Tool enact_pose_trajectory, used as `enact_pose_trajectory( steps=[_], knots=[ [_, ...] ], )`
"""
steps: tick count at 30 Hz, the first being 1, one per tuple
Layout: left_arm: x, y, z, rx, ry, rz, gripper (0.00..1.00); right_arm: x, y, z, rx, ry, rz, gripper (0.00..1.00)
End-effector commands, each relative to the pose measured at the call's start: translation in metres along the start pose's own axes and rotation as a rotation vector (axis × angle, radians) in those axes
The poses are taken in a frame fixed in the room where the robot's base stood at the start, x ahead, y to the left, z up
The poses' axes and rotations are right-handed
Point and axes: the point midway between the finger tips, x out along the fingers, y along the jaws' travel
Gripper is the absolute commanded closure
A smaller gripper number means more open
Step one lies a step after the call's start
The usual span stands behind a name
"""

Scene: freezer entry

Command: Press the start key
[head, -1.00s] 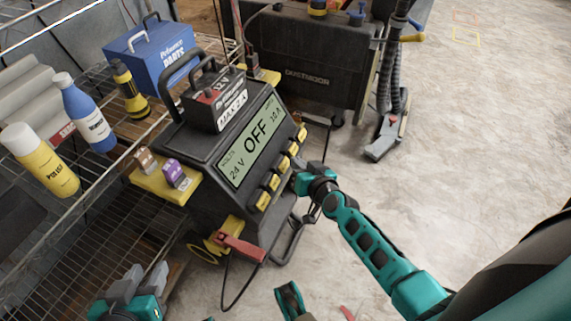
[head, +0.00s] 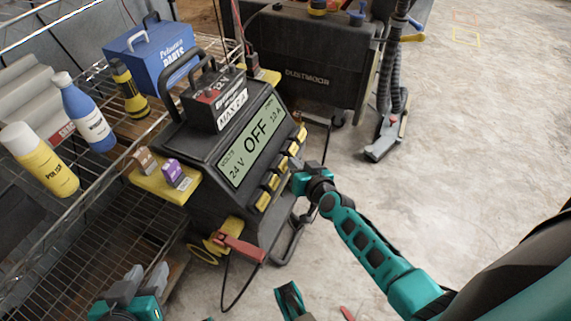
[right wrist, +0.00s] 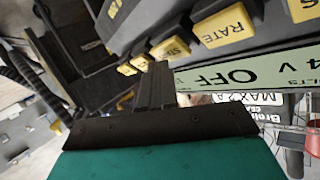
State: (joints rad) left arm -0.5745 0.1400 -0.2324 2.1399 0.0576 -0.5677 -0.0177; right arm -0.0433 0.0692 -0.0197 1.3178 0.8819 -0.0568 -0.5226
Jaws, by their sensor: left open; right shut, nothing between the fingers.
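The charger (head: 226,150) is a dark box with a sloped front. Its display (head: 254,140) reads 24 V, OFF, 10 A. A row of yellow keys (head: 273,182) runs below the display. In the right wrist view, one key reads RATE (right wrist: 223,27), and beside it a key starting with ST (right wrist: 170,48) is partly hidden by my fingers. My right gripper (head: 297,167) is shut and empty, its tips (right wrist: 157,72) close to the ST key; I cannot tell whether they touch. My left gripper (head: 142,281) is open and empty at the bottom left, away from the keys.
A wire shelf (head: 60,235) on the left holds a yellow bottle (head: 42,160), a blue bottle (head: 88,115) and a blue case (head: 150,55). A red clamp (head: 240,248) hangs at the charger's front. A dark vacuum (head: 315,75) stands behind.

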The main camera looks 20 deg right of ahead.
Motion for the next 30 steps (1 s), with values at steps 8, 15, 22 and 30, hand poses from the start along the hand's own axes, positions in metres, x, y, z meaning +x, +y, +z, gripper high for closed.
enact_pose_trajectory(
  steps=[8, 15, 22, 30],
  knots=[
    [0.0007, -0.0005, 0.0012, 0.0, 0.0, -0.001, 0.6, 0.0028, -0.0015, 0.0012, 0.0, 0.001, 0.0, 1.0],
    [0.0013, -0.0008, 0.0022, 0.0, 0.0, -0.001, 0.6, 0.0052, -0.0027, 0.0025, 0.001, 0.001, 0.0, 1.0],
    [0.0019, -0.0011, 0.0031, 0.0, 0.0, -0.002, 0.6, 0.0073, -0.004, 0.0041, 0.001, 0.0, 0.0, 1.0],
    [0.0016, -0.0011, 0.0029, 0.0, 0.0, -0.002, 0.6, 0.007, -0.004, 0.0041, 0.0, -0.001, -0.001, 1.0]
  ],
)
